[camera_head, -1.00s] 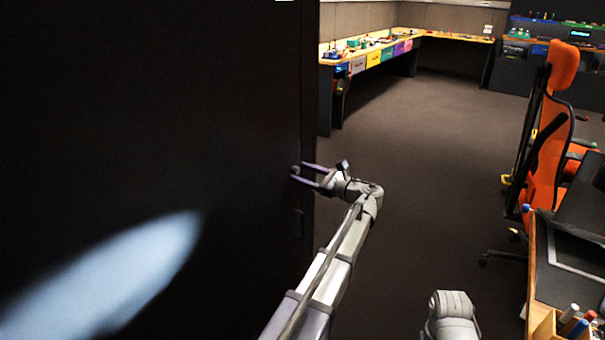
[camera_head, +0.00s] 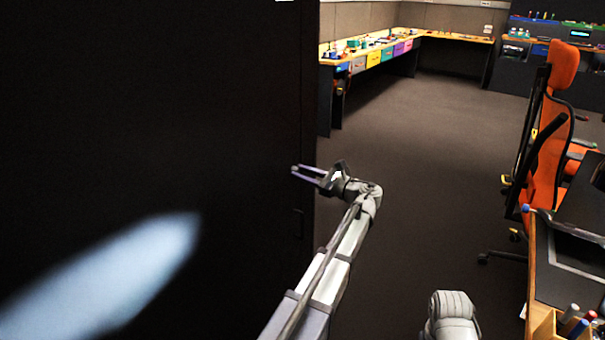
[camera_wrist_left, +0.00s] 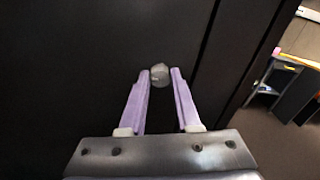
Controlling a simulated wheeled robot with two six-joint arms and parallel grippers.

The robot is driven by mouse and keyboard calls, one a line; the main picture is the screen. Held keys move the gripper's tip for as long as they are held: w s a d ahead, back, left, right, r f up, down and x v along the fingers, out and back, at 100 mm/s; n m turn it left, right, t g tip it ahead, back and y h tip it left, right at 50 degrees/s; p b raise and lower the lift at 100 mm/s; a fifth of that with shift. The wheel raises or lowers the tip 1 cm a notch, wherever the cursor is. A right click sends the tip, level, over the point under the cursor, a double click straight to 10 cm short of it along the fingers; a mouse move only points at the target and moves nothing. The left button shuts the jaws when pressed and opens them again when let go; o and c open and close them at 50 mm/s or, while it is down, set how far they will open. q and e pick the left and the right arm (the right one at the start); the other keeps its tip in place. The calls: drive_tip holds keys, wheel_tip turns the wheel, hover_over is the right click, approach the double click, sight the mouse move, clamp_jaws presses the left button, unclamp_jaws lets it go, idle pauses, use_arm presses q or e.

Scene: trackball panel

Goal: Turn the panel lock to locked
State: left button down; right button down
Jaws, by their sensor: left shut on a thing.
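The panel (camera_head: 150,110) is a large dark upright surface that fills the left half of the head view. The panel lock shows in the left wrist view as a small round grey knob (camera_wrist_left: 160,76) on the dark face. My left gripper (camera_head: 296,171) reaches the panel near its right edge. In the left wrist view its two purple fingers (camera_wrist_left: 160,73) are closed on the knob, one on each side. In the head view the fingers hide the knob. Which way the lock is turned cannot be told. My right gripper is out of view.
A dark handle (camera_head: 300,223) sits on the panel below my left gripper. An orange chair (camera_head: 552,150) and a desk (camera_head: 535,270) with pens stand at the right. A long workbench (camera_head: 375,50) runs along the back. The floor between is clear.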

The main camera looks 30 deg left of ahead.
use_arm(q)
drive_tip(key=shift+n, duration=0.3)
drive_tip(key=n, duration=0.3)
drive_tip(key=shift+n, duration=0.4)
drive_tip(key=shift+s+f+n, duration=0.1)
drive_tip(key=shift+n, duration=6.6)
drive_tip(key=c, duration=0.6)
unclamp_jaws()
